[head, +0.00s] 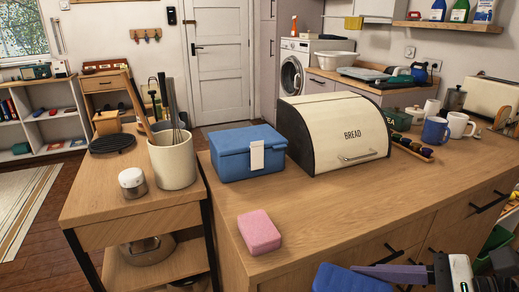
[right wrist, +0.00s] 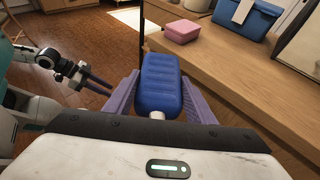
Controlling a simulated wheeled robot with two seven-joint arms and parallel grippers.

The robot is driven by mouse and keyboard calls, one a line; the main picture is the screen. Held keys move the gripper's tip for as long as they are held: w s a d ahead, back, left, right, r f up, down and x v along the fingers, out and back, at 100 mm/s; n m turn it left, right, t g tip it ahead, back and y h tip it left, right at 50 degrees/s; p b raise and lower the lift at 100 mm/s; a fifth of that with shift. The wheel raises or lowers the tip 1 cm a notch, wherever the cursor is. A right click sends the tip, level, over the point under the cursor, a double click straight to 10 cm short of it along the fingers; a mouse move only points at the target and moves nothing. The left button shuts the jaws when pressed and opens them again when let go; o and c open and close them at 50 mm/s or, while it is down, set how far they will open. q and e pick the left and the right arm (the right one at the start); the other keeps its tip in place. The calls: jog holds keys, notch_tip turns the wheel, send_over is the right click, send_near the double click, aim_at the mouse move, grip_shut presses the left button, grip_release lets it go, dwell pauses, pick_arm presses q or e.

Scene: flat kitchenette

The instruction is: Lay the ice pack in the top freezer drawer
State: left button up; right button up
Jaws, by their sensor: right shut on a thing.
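My right gripper (right wrist: 160,98) is shut on the ice pack (right wrist: 160,82), a blue ribbed block with a pale cap at its near end. In the head view the blue ice pack (head: 350,279) shows at the bottom edge, in front of the counter, with the right gripper's purple finger (head: 392,273) beside it. My left gripper (right wrist: 98,82) shows at the left of the right wrist view, its two fingers slightly apart with nothing between them. No freezer or drawer of one can be made out in either view.
A side trolley (head: 130,205) carries a utensil crock (head: 173,160). Open wooden floor (right wrist: 100,35) lies left of the counter in the wrist view.

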aim_at(390, 289)
jog(key=shift+m+t+h, duration=0.4)
jog(key=shift+m+t, duration=0.4)
jog(key=d, duration=0.1)
jog(key=d+f, duration=0.2)
jog(key=shift+w+d, duration=0.25)
jog(key=shift+d, duration=0.05)
jog(key=shift+d+r+p, duration=0.35)
jog(key=shift+r+p, duration=0.05)
jog(key=shift+p, duration=0.05)
jog(key=shift+w+a+r+p, duration=0.1)
jog(key=shift+r+p, duration=0.45)
